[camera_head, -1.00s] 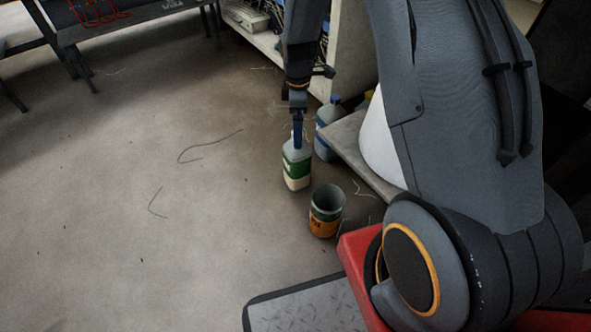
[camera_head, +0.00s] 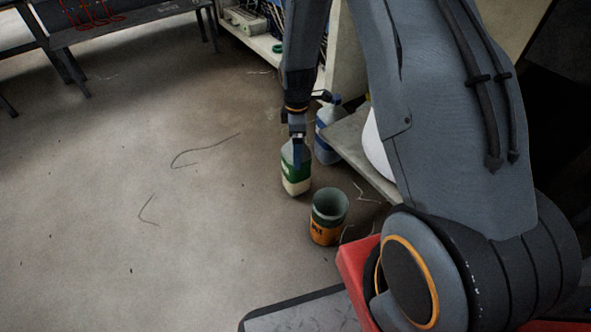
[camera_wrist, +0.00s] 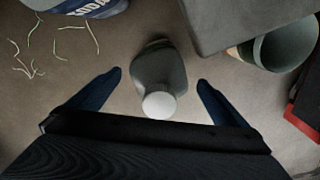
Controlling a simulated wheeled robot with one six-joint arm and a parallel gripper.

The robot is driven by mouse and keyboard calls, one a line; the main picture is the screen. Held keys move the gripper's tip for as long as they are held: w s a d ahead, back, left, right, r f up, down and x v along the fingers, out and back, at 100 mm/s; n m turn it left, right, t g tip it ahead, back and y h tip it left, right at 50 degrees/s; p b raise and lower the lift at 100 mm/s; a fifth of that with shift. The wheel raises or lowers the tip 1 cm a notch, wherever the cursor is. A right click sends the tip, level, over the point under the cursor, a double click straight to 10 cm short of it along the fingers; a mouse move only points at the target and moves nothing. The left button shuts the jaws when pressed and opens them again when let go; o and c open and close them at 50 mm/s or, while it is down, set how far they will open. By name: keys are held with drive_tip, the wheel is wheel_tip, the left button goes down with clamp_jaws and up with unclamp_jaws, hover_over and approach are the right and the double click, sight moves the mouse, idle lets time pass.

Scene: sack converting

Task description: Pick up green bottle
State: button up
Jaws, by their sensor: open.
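The green bottle (camera_head: 296,179) stands upright on the floor, with a green label band over a pale lower part. In the wrist view the bottle (camera_wrist: 160,72) is seen from above, its white cap (camera_wrist: 159,105) towards me. My gripper (camera_head: 297,158) is above and around the bottle's top in the head view and hides its neck. In the wrist view my gripper (camera_wrist: 159,88) is open, one finger on each side of the bottle, with a gap on both sides.
An open orange and green can (camera_head: 327,217) stands close to the bottle's right. A blue-labelled jug (camera_head: 326,136) stands behind it, beside a grey slab (camera_head: 358,152). Loose wires (camera_head: 203,152) lie on the floor. The floor at left is mostly clear.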

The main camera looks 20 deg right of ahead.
drive_tip(key=c, duration=2.1)
drive_tip(key=shift+c, duration=0.2)
drive_tip(key=shift+r, duration=0.15)
